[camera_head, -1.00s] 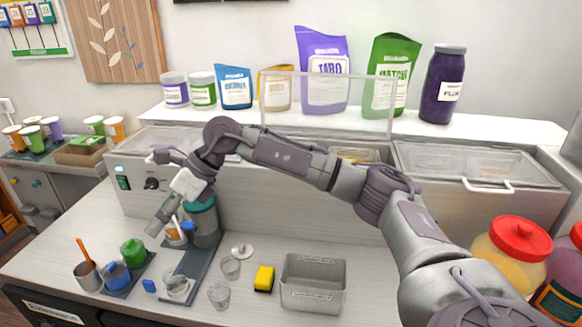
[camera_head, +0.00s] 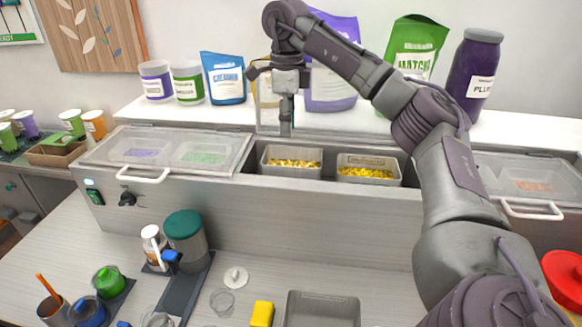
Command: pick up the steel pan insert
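Two steel pan inserts with yellow pieces, the left one (camera_head: 291,160) and the right one (camera_head: 368,170), sit side by side in the open well of the counter. A grey rectangular pan (camera_head: 321,311) stands on the front worktop, cut off by the bottom edge. My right gripper (camera_head: 286,128) points down just above the back rim of the left pan insert, apparently not touching it. Its fingers are seen edge-on, so their opening is unclear. My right arm comes in from the lower right and passes over the right part of the counter. My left gripper is not in view.
Closed clear lids with white handles cover the wells at left (camera_head: 170,152) and right (camera_head: 525,185). Pouches and jars line the shelf behind, including a purple jar (camera_head: 474,75). A teal-lidded canister (camera_head: 184,235), a yellow sponge (camera_head: 261,314) and cups stand on the worktop.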

